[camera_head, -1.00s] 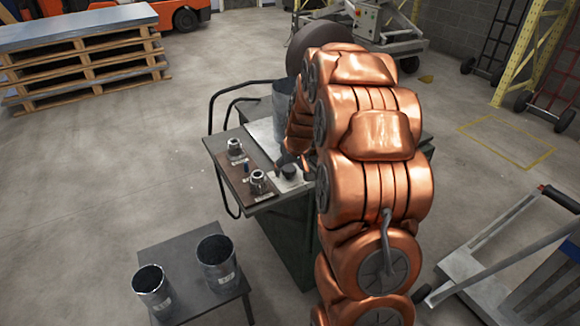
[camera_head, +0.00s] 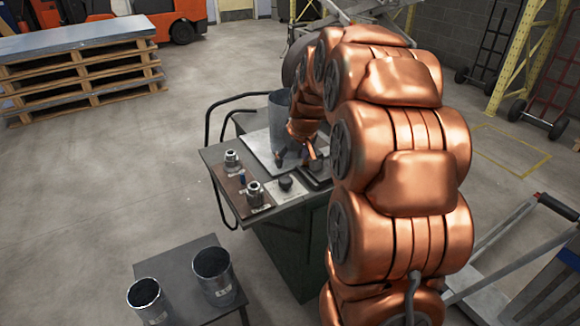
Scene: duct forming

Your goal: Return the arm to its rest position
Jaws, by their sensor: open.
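My copper-coloured arm fills the right half of the view and bends over the workbench. My gripper (camera_head: 297,158) is small and partly hidden by the arm, with its dark fingers apart. It hangs over the bench beside a pale metal plate (camera_head: 262,150), and I see nothing held in it. A grey metal cylinder (camera_head: 281,118) stands on the bench just behind the gripper.
Two metal fittings (camera_head: 254,194) stand on a brown board (camera_head: 228,181) on the bench. A low side table (camera_head: 180,262) carries two open cans (camera_head: 212,277). A pallet stack (camera_head: 80,70) stands back left. A cart (camera_head: 515,265) is at right. The left floor is clear.

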